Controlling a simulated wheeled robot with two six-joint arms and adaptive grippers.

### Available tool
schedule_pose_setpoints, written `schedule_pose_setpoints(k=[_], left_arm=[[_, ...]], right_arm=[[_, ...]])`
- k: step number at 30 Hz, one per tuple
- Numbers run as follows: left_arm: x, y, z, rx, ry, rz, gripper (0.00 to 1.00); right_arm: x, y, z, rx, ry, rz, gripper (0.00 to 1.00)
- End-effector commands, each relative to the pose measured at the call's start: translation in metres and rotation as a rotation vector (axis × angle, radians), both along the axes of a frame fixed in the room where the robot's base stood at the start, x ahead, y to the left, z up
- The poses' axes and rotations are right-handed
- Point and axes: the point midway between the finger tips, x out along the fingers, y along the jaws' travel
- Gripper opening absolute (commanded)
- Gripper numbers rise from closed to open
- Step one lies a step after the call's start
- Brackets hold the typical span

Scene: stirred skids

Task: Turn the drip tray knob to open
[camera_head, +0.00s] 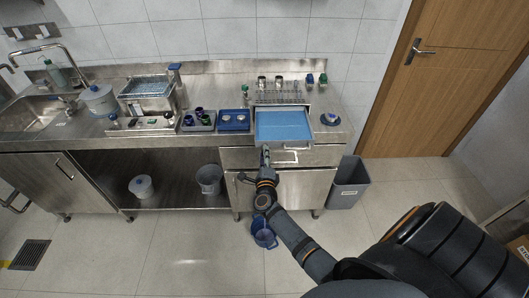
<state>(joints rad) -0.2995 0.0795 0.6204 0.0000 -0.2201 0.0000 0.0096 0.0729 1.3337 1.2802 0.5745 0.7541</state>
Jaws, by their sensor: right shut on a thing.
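My right gripper (265,156) is at the left end of the front of a pulled-out drawer with a blue inside (284,125). It is shut at the left end of the pale drawer handle (287,157); the gripper itself hides the contact. No part that is clearly a drip tray knob can be told apart at this size. A slatted metal rack (281,98) with small metal cups stands on the counter behind the drawer. My left gripper is not in view.
The steel counter (215,141) carries a blue tray (233,126), a grey tray (198,128) and a sink at the left. A grey bin (348,185) stands right of the cabinet.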

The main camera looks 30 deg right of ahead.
Motion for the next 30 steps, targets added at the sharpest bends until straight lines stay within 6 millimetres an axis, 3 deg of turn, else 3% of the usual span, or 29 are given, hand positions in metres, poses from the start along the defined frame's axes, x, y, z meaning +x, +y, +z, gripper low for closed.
schedule_pose_setpoints(k=[15, 30], left_arm=[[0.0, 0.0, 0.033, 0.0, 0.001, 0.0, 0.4], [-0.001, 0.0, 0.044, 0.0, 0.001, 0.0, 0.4]], right_arm=[[0.0, 0.0, -0.001, -0.392, 0.243, 0.001, 0.0], [-0.001, 0.0, -0.004, -0.583, 0.36, 0.001, 0.0]])
